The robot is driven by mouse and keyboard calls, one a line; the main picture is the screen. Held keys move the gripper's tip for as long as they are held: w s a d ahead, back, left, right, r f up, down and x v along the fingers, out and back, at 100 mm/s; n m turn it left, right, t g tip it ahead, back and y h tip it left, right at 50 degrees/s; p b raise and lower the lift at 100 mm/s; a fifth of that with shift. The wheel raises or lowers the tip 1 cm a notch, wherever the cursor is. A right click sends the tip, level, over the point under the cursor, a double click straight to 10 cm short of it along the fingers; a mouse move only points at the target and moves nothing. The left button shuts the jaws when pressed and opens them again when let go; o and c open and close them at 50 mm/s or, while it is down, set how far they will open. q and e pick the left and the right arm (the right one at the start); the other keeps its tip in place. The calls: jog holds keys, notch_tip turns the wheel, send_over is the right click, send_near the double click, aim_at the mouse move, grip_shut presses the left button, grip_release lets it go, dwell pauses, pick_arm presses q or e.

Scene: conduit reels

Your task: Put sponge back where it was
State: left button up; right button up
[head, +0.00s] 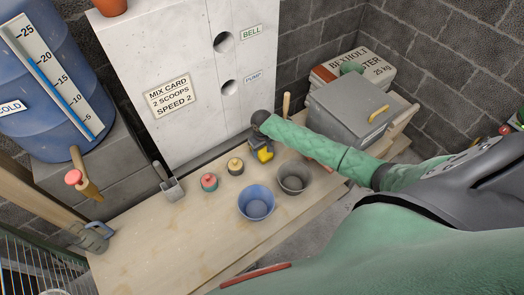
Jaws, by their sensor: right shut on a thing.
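My right arm reaches in from the right across the bench. Its gripper (260,147) is low over the back of the bench, in front of the white panel, and is shut on a small yellow thing (265,155) that looks like the sponge. The fingers hide part of it, and I cannot tell whether it touches the bench. My left gripper is not in view.
On the wooden bench (150,235) stand a blue bucket (256,203), a dark grey bucket (293,179), a red-topped pot (209,182), a yellow-topped pot (235,166) and a scoop (171,188). A grey lidded bin (350,112) stands right.

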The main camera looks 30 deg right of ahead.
aim_at(262, 149)
jog(key=shift+f, duration=0.1)
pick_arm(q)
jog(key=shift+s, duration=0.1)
pick_arm(e)
jog(key=o, duration=1)
jog(key=shift+o, duration=0.2)
jog(key=shift+r, duration=0.3)
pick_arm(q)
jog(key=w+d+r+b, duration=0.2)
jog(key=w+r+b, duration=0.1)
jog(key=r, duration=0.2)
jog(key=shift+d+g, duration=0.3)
pick_arm(e)
notch_tip(262, 149, up, 12)
jog(key=shift+f, duration=0.15)
